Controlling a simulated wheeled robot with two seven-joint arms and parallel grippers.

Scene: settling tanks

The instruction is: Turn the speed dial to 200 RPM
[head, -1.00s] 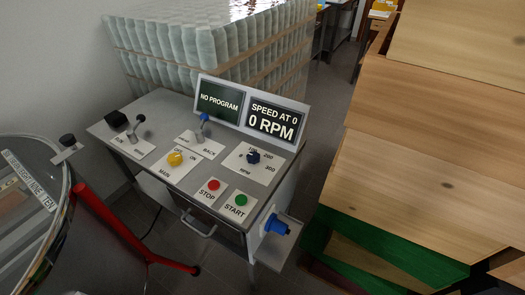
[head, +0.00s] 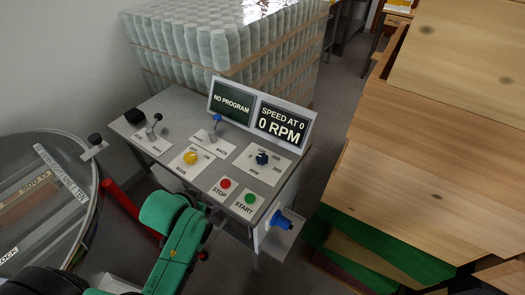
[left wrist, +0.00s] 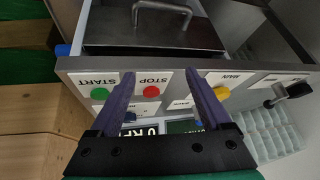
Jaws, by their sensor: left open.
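The speed dial (head: 262,158) is a dark blue knob on a white plate marked 0, 100, 200, 300 and RPM, at the right of the grey control console (head: 180,105). Its pointer direction is too small to tell. The display (head: 281,124) above it reads "SPEED AT 0" and "0 RPM". My left arm comes in from the lower left, in front of the console and apart from the dial. In the left wrist view my left gripper (left wrist: 160,74) is open and empty, its two fingers spread before the console's front edge. My right gripper is out of view.
The console also bears a red STOP button (head: 225,183), a green START button (head: 250,198), a yellow MAIN knob (head: 190,157) and two levers. A blue plug (head: 282,223) sticks out at its right side. Wooden crates (head: 430,150) stand right; a round tank (head: 45,190) stands left.

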